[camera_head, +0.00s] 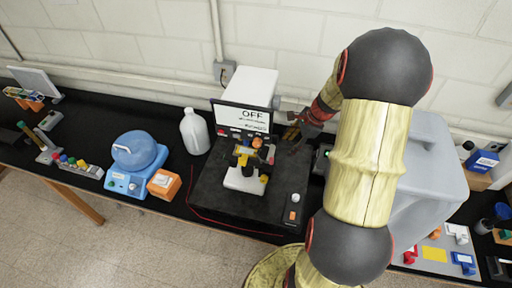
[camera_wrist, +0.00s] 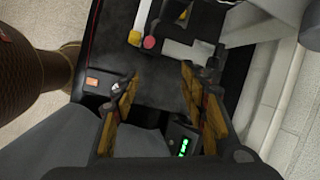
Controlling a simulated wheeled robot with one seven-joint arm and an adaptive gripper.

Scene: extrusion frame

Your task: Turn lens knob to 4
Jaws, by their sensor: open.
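A small white microscope-like device (camera_head: 243,178) with yellow and orange knobs stands on a dark base, in front of a box with a sign reading OFF (camera_head: 252,115). I cannot tell which knob is the lens knob, and no number on it is readable. In the wrist view, a yellow knob (camera_wrist: 135,38) and a pinkish-red knob (camera_wrist: 150,42) show on a white part beyond the fingers. My gripper (camera_head: 299,132) is to the right of the device in the head view. In the wrist view my gripper (camera_wrist: 160,82) is open, with nothing between its fingers.
A black control box with an orange button (camera_head: 293,213) lies right of the device. A white jug (camera_head: 194,131) and a blue-based apparatus (camera_head: 135,165) stand left. A large grey machine (camera_head: 432,165) stands right, behind my arm. A small green display (camera_wrist: 183,147) glows below the fingers.

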